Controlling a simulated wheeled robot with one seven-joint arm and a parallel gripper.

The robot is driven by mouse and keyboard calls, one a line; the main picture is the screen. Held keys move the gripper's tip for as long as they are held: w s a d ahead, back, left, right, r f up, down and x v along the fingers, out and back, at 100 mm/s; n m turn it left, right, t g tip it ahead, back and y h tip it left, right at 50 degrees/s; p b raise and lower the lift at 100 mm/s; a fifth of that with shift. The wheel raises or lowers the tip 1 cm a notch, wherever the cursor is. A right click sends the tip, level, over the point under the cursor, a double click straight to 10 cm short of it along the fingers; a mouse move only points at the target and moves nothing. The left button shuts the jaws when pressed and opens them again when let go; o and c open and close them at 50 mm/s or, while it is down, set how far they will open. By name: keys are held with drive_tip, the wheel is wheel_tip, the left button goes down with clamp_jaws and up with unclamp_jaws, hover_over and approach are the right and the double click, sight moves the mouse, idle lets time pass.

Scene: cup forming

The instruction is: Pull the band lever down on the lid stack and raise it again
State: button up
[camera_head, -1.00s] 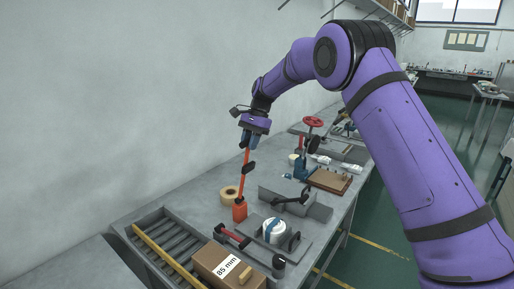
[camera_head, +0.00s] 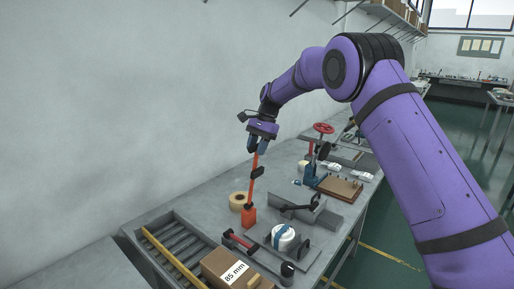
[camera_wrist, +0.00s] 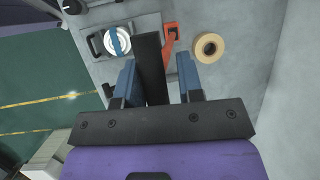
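The lid stack (camera_head: 283,238), a white round stack with a blue band over it, stands on a grey plate near the table's front edge. It also shows at the upper left of the wrist view (camera_wrist: 117,41). An orange lever (camera_head: 253,188) with a black block partway up stands nearly upright on an orange base (camera_head: 248,216) behind the stack. My gripper (camera_head: 257,148) is at the lever's top end. In the wrist view its blue fingers (camera_wrist: 156,82) are apart, with a dark bar between them. The lever's top is hidden there, and contact is unclear.
A tape roll (camera_head: 239,201) lies left of the lever base. A red-and-black handle (camera_head: 240,241), a box marked 85 mm (camera_head: 225,266) and a roller tray (camera_head: 170,247) are nearer. A grey angled plate (camera_head: 318,213) and a red handwheel press (camera_head: 322,128) stand farther right.

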drive_tip(key=shift+r, duration=0.15)
drive_tip(key=v, duration=1)
drive_tip(key=shift+w+d+r, duration=0.1)
drive_tip(key=shift+w+r, duration=0.05)
drive_tip(key=shift+r, duration=0.1)
drive_tip(key=s+d+r+n+t+h, duration=0.1)
drive_tip(key=s+d+r, duration=0.35)
drive_tip(key=s, duration=0.35)
drive_tip(key=s+d+r+n+t, duration=0.1)
drive_tip(key=s+d+r+t, duration=0.15)
drive_tip(key=s+r, duration=0.35)
drive_tip(key=s+d+r+n+h, duration=0.15)
drive_tip(key=s+d+r, duration=0.3)
drive_tip(key=s, duration=0.45)
drive_tip(key=s+d+f+n+t, duration=0.1)
drive_tip(key=s+d+f, duration=0.1)
drive_tip(key=s, duration=0.7)
drive_tip(key=s+d+f+n+t+h, duration=0.1)
drive_tip(key=s+f, duration=0.4)
drive_tip(key=s, duration=0.5)
drive_tip(key=s+d+f+n+t, duration=0.2)
drive_tip(key=s+d+f+n, duration=0.1)
drive_tip(key=s, duration=0.6)
drive_tip(key=shift+s+d+f, duration=0.2)
drive_tip(key=shift+s+d, duration=0.15)
drive_tip(key=shift+d, duration=0.4)
